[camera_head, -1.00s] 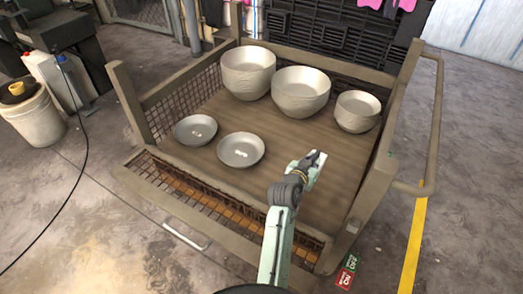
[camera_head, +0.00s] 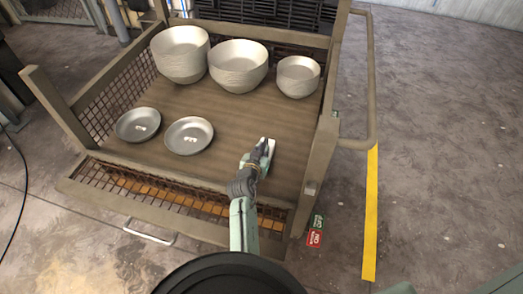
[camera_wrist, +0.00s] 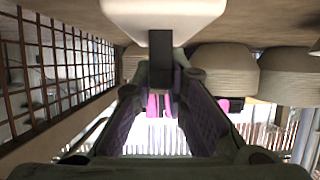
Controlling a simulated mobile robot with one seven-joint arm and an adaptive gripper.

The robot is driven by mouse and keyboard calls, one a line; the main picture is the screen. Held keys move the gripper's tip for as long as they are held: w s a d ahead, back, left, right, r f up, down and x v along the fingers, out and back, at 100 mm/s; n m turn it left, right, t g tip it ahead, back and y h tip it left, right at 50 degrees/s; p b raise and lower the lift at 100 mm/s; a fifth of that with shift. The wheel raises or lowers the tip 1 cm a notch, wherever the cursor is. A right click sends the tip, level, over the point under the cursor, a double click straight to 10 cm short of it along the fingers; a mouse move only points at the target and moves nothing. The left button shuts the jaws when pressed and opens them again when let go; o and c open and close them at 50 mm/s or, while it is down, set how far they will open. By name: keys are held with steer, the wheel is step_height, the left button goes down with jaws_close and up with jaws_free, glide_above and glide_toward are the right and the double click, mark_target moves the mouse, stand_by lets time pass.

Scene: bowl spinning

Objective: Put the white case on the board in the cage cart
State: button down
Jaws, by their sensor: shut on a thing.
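My gripper (camera_head: 262,157) is over the front right part of the wooden board (camera_head: 222,165) in the cage cart. In the wrist view my gripper (camera_wrist: 165,85) is shut on a dark part of the white case (camera_wrist: 160,14), with its white body beyond the fingertips. In the head view only a small pale bit of the white case (camera_head: 270,145) shows past the fingers. The wrist picture appears upside down, with the board along its top. The case is close to the board; I cannot tell whether it touches.
Several stacked bowls (camera_head: 238,70) stand in three piles along the back of the board. Two shallow dishes (camera_head: 189,136) lie to the left of my gripper. The cart's right post (camera_head: 318,150) and mesh sides bound the space. Bare board surrounds the gripper.

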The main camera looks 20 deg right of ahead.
steer(key=shift+f, duration=0.2)
steer(key=c, duration=1.6)
jaws_free()
